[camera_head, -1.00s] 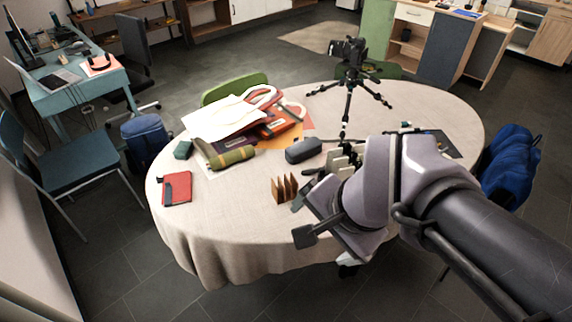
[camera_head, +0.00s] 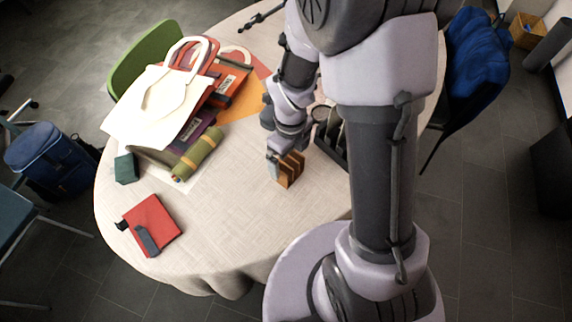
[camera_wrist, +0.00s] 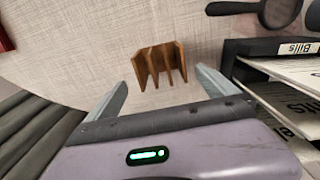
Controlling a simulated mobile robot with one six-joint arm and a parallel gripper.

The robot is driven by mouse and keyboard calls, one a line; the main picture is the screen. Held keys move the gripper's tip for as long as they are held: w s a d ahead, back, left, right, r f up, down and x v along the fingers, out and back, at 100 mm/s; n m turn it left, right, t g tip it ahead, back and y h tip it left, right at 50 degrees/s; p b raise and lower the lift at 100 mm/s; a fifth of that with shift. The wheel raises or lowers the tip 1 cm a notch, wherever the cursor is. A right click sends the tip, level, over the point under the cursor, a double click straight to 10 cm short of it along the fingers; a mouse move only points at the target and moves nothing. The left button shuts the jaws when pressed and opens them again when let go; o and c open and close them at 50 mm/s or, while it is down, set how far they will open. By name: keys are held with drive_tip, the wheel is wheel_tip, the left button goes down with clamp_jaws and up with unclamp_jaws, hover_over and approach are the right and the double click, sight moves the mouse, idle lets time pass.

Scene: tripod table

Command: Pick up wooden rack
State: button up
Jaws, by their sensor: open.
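The wooden rack (camera_head: 290,170) is a small brown piece with several upright slats. It stands on the cloth-covered table (camera_head: 240,215) near the front edge. In the wrist view the wooden rack (camera_wrist: 160,64) lies just ahead of my gripper (camera_wrist: 158,93), roughly centred between its two fingers. My gripper is open and empty, with its fingertips short of most of the rack. In the head view my gripper (camera_head: 272,162) is at the rack's left side, and part of it is hidden by my arm.
A black letter tray (camera_wrist: 245,65) with papers marked "Bills" stands close to the right finger. A magnifying glass (camera_wrist: 278,12) lies beyond it. A red notebook (camera_head: 152,225), a green-yellow roll (camera_head: 197,153) and a white bag (camera_head: 150,108) lie left. Bare cloth separates them from the rack.

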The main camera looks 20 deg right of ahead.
drive_tip(key=f+b, duration=0.1)
drive_tip(key=f, duration=0.1)
drive_tip(key=f+b, duration=0.1)
drive_tip(key=f, duration=0.2)
drive_tip(key=f+b, duration=0.1)
drive_tip(key=f, duration=0.1)
drive_tip(key=shift+w+a+f, duration=0.1)
drive_tip(key=shift+w+f, duration=0.3)
drive_tip(key=shift+r, duration=0.15)
